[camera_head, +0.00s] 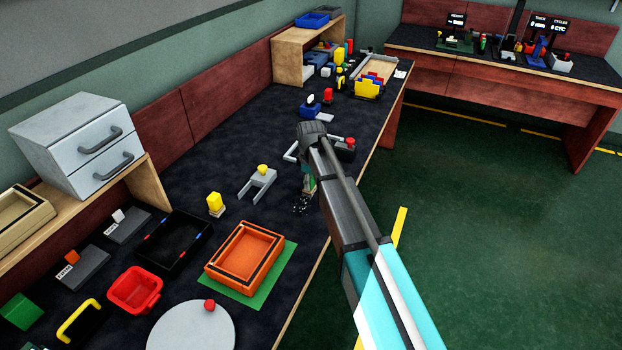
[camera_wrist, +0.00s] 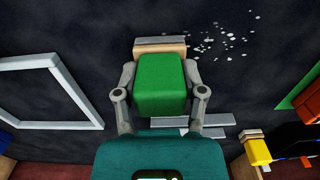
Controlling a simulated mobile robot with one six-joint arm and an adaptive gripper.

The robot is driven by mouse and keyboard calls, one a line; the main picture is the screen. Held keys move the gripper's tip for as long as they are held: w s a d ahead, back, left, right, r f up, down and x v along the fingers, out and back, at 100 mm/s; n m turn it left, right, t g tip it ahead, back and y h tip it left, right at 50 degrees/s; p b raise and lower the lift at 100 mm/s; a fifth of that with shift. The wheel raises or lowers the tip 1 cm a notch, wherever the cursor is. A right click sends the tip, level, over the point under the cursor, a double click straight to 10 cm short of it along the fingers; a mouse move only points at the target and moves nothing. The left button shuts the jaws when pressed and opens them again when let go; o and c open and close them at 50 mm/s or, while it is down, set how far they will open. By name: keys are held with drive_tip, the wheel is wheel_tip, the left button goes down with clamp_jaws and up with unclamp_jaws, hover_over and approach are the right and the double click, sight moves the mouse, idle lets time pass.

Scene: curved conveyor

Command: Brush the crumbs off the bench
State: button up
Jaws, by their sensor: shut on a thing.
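My gripper (camera_wrist: 160,80) is shut on the green handle of a brush (camera_wrist: 160,92), with one finger on each side. The brush's pale wooden head (camera_wrist: 160,46) shows beyond the handle; whether its bristles touch the bench is hidden. White crumbs (camera_wrist: 222,38) lie scattered on the dark bench top, ahead and to the right of the brush head in the wrist view. In the head view the crumbs (camera_head: 301,206) lie just below the brush, near the bench's front edge. My arm partly covers this area there.
A white square frame (camera_wrist: 50,92) lies left of the gripper. A grey fork-shaped fixture (camera_head: 258,185) and a yellow block (camera_head: 215,204) stand left of the crumbs. An orange tray (camera_head: 245,256) sits on a green mat nearer. A red-topped dark box (camera_head: 346,147) stands behind the arm.

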drive_tip(key=shift+s+a, duration=0.2)
drive_tip(key=shift+s, duration=0.3)
drive_tip(key=shift+s+a, duration=0.2)
drive_tip(key=shift+s, duration=0.3)
drive_tip(key=shift+s, duration=0.1)
drive_tip(key=shift+s+a+f, duration=0.1)
drive_tip(key=shift+s+a, duration=0.25)
drive_tip(key=shift+s, duration=0.55)
drive_tip(key=shift+s+a, duration=0.3)
drive_tip(key=shift+s, duration=0.6)
drive_tip(key=shift+s, duration=0.15)
drive_tip(key=shift+s+a, duration=0.35)
drive_tip(key=shift+s, duration=0.5)
drive_tip(key=shift+s+a, duration=0.35)
drive_tip(key=shift+s, duration=0.5)
drive_tip(key=shift+d, duration=0.1)
